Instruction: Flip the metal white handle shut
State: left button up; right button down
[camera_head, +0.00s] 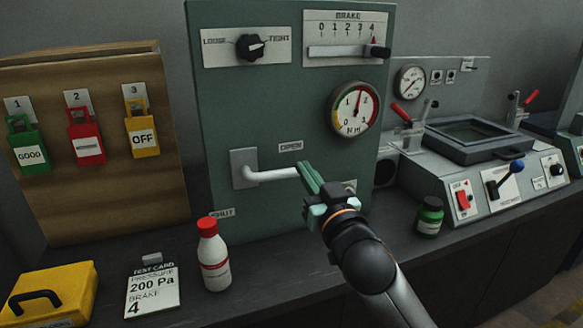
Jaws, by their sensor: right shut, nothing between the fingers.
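The white metal handle (270,174) sticks out from a grey plate (243,168) on the green panel (225,110). Its bar lies nearly level and points right. An OPEN label (291,147) is above the bar, and a SHUT label (221,213) is below the plate. My right gripper (308,178) is at the handle's right end, with its green fingers together. The fingers hide the bar's tip, and I cannot tell whether they touch it. My left gripper does not show.
A white bottle with a red cap (214,258), a test card (152,290) and a yellow case (48,295) stand at the front left. A small green jar (429,216) is right of my arm. A wooden board (95,200) with coloured tags stands left of the panel.

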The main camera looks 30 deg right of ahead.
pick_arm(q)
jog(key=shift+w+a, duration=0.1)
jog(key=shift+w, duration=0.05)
pick_arm(e)
jog(key=w+d+f, duration=0.1)
jog(key=w+f, duration=0.1)
jog(key=w, duration=0.5)
jog(key=shift+w+d+f, duration=0.15)
jog(key=shift+d+f, duration=0.2)
jog(key=shift+f, duration=0.05)
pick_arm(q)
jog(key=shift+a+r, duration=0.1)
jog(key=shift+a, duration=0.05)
pick_arm(e)
jog(key=shift+d+f, duration=0.1)
